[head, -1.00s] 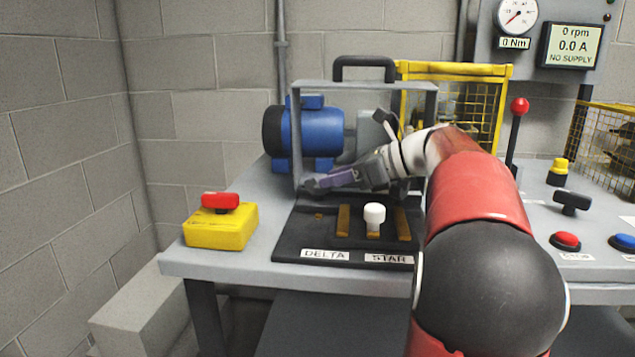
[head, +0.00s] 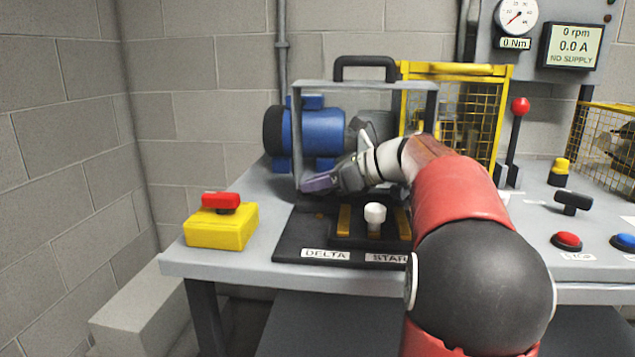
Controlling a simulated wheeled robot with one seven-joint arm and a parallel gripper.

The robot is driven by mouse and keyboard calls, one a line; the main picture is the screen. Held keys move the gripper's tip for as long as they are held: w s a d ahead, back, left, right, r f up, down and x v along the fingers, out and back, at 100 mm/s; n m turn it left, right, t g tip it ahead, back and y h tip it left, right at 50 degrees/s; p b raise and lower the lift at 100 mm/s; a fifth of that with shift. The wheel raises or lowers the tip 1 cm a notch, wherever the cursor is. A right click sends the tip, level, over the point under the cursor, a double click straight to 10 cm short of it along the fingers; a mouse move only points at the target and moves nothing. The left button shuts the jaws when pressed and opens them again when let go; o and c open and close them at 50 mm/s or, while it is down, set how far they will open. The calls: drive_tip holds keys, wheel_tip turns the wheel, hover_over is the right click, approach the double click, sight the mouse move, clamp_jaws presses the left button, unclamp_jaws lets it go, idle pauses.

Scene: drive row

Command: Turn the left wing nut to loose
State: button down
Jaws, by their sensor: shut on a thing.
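My gripper (head: 318,184) is in front of the lower left part of a grey frame (head: 297,140) with a black handle on top. Its purple-grey fingers are shut and point left. The left wing nut cannot be made out; the fingers cover the place where they are closed on it. My arm and wrist hide the frame's lower right part, so no right wing nut shows either.
A blue motor (head: 315,132) stands behind the frame. In front is a black board (head: 290,245) marked DELTA and STAR with a white knob (head: 375,214). A yellow box (head: 220,232) with a red knob stands left. A yellow cage (head: 470,70) is behind my arm.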

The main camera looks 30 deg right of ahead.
drive_tip(key=shift+r+n+g+p, duration=0.3)
drive_tip(key=shift+n+g+p, duration=0.1)
drive_tip(key=shift+p, duration=0.65)
drive_tip(key=shift+f+n+g+y+p, duration=0.25)
drive_tip(key=shift+n+g+y+p, duration=0.1)
drive_tip(key=shift+y, duration=0.15)
drive_tip(key=c, duration=1.5)
unclamp_jaws()
drive_tip(key=shift+f, duration=0.1)
